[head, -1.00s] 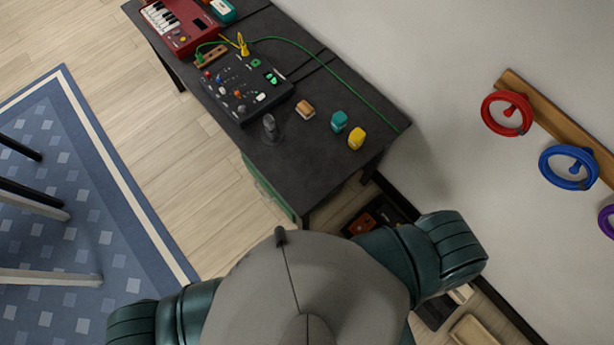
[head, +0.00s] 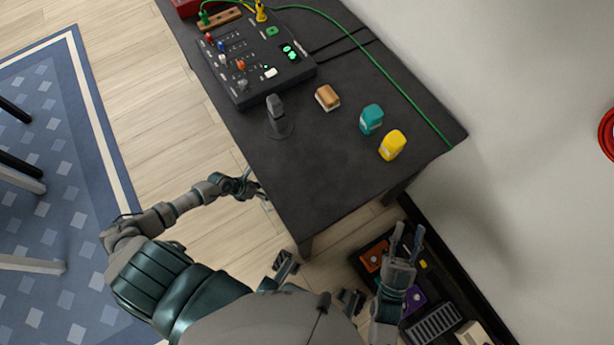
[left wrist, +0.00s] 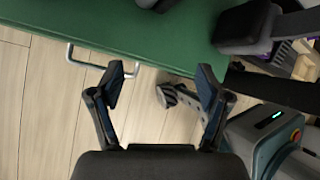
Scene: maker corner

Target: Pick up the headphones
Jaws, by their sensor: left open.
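I see no headphones in either view. My left gripper (head: 258,190) is beside the front-left edge of the dark table (head: 330,170), below its top. In the left wrist view this gripper (left wrist: 160,85) is open and empty, with its fingers in front of a green panel (left wrist: 190,30) that has a metal handle (left wrist: 98,62). My right gripper (head: 408,237) is to the right of the table's near corner, above a dark low tray or shelf. Its fingers are spread, with nothing between them.
On the table are a black mixer (head: 252,58), a small microphone (head: 276,112), a brown-and-white block (head: 327,97), a teal container (head: 371,119) and a yellow one (head: 392,145). A green cable (head: 385,75) runs along the wall side.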

